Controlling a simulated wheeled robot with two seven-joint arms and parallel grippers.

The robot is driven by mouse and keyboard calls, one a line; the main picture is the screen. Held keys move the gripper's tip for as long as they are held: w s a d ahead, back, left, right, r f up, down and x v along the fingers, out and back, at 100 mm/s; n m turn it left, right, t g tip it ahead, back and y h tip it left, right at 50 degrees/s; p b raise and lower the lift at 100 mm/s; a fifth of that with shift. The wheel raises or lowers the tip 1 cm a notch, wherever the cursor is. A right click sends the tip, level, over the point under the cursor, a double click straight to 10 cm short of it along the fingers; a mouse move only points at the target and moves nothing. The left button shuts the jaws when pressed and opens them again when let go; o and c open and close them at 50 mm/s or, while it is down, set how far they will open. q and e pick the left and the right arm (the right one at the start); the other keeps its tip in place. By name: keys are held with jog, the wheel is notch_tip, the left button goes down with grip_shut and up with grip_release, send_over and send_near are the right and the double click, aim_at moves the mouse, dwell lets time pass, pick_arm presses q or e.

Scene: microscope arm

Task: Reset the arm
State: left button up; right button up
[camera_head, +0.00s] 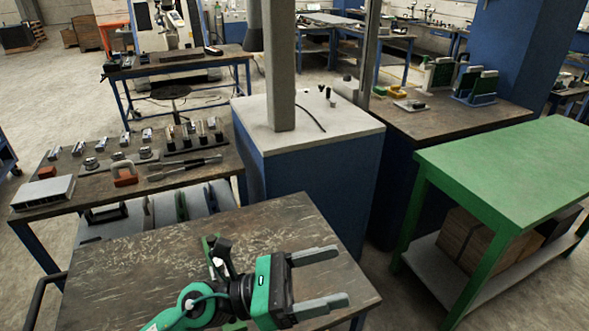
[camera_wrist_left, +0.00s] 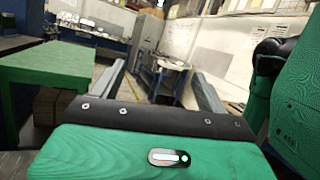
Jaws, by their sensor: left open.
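My left gripper (camera_head: 322,277) is in the head view, low and right of centre, over the front part of a worn brown table. Its two grey fingers point right and stand wide apart with nothing between them. In the left wrist view the fingers (camera_wrist_left: 158,85) also stand apart and empty. A microscope-like instrument (camera_head: 172,22) stands far off on a table at the top left of the head view; its details are too small to tell. My right gripper is in neither view.
The worn table (camera_head: 130,262) lies under my left arm. A green table (camera_head: 515,170) stands right, with boxes on its shelf. A white-topped blue cabinet (camera_head: 310,125) with a column stands in the middle. A tool table (camera_head: 100,200) is left. Floor shows between cabinet and green table.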

pick_arm(q)
jog(key=w+a+f+n+t+y, duration=0.1)
jog(key=w+a+n+t+y, duration=0.65)
jog(key=n, duration=0.75)
jog(key=w+a+f+n+t+y, duration=0.15)
jog(key=a+n+t+y, duration=0.4)
jog(key=n+t, duration=0.7)
jog(key=s+a+f+n+g+y, duration=0.3)
jog(key=a+f+n+g+y, duration=0.7)
jog(key=f+n, duration=0.5)
jog(key=s+a+f+n+g+h, duration=0.15)
jog(key=s+f+n+g, duration=0.25)
jog(key=s+f, duration=0.4)
jog(key=s+a+f+n+g, duration=0.35)
jog(key=s+f, duration=0.25)
jog(key=s, duration=0.4)
notch_tip(320, 180, down, 28)
jog(key=d+g, duration=0.1)
jog(key=g, duration=0.1)
jog(key=s+a+f, duration=0.1)
jog(key=s+f, duration=0.8)
jog(key=f, duration=0.2)
jog(key=s+a+f+g, duration=0.1)
jog(key=s+a+f, duration=0.1)
jog(key=s+f, duration=0.8)
jog(key=shift+s+a+f+m, duration=0.3)
jog(key=shift+f+m, duration=0.1)
jog(key=shift+f, duration=0.2)
